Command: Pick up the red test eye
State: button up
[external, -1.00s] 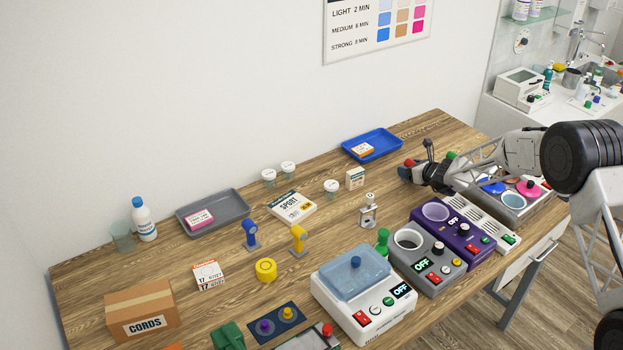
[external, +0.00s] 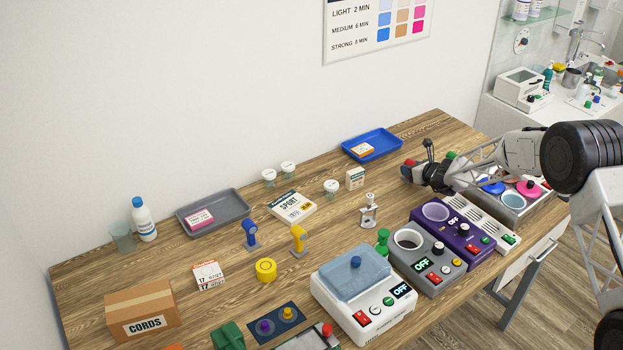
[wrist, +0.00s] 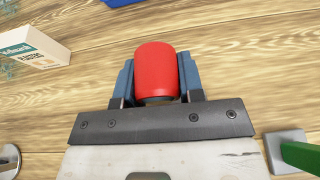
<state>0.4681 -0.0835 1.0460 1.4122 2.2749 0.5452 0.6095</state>
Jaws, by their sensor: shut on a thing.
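The red test eye (wrist: 156,70) is a rounded red cylinder, held between the two blue fingers of my gripper (wrist: 157,82) in the wrist view. A dark base shows just under its red body. In the external view my gripper (external: 409,173) is over the right part of the wooden table, with a bit of the red test eye (external: 409,162) showing at its tip. I cannot tell whether it is clear of the table.
A white box (external: 355,178) stands to the left and a blue tray (external: 346,149) behind. A green-topped piece (wrist: 303,156) is close on the right in the wrist view. The purple device (external: 472,243) and a metal tray (external: 513,213) are nearby.

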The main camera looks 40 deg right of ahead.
jog(key=shift+r, duration=0.2)
notch_tip(320, 180, up, 10)
jog(key=shift+f, duration=0.15)
dwell(0.4)
